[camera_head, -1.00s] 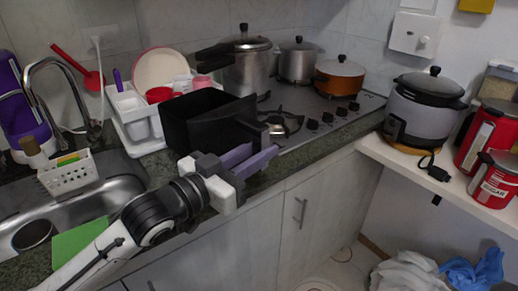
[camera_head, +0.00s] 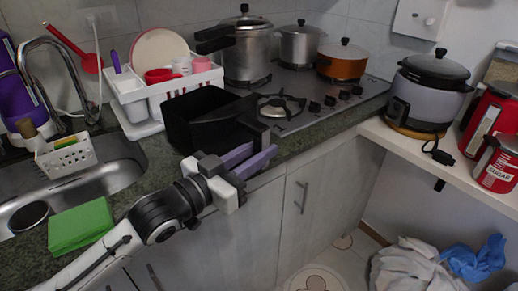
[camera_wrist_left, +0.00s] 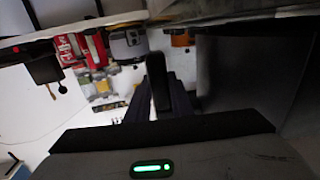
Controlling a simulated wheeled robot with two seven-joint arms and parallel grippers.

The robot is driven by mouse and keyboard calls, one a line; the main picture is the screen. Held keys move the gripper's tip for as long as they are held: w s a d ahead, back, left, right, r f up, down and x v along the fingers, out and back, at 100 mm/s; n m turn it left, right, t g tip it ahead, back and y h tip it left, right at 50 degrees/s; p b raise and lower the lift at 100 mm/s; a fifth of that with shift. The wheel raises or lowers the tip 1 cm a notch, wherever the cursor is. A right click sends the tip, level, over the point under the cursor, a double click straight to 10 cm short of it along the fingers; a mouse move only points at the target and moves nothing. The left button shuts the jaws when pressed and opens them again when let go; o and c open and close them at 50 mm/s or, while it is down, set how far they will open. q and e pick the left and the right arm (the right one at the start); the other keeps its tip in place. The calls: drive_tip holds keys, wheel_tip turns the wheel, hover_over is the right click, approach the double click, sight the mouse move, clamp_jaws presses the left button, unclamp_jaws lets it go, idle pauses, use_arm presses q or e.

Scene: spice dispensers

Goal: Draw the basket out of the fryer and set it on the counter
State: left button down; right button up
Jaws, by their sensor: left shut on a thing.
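The black, open-topped basket (camera_head: 190,112) is over the counter strip between the dish rack and the stove. Its handle (camera_head: 262,133) points right, and my left gripper (camera_head: 258,157) is shut on it at the counter's front edge. The left wrist view shows the handle (camera_wrist_left: 158,85) between the fingers and a dark wall of the basket (camera_wrist_left: 240,75) close by on the right. I cannot tell whether the basket's underside touches the counter. I cannot make out the fryer for sure. My right gripper is not in view.
The white dish rack (camera_head: 125,105) stands close behind and left of the basket. The stove (camera_head: 335,95) with pots is to its right. The sink (camera_head: 120,175) and a green cloth (camera_head: 80,226) lie left. A rice cooker (camera_head: 428,95) stands on the right shelf.

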use_arm(q)
drive_tip(key=shift+r, duration=0.15)
drive_tip(key=c, duration=1.5)
unclamp_jaws()
drive_tip(key=shift+f, duration=0.2)
drive_tip(key=v, duration=1)
drive_tip(key=shift+s+a+r, duration=0.1)
drive_tip(key=shift+r, duration=0.1)
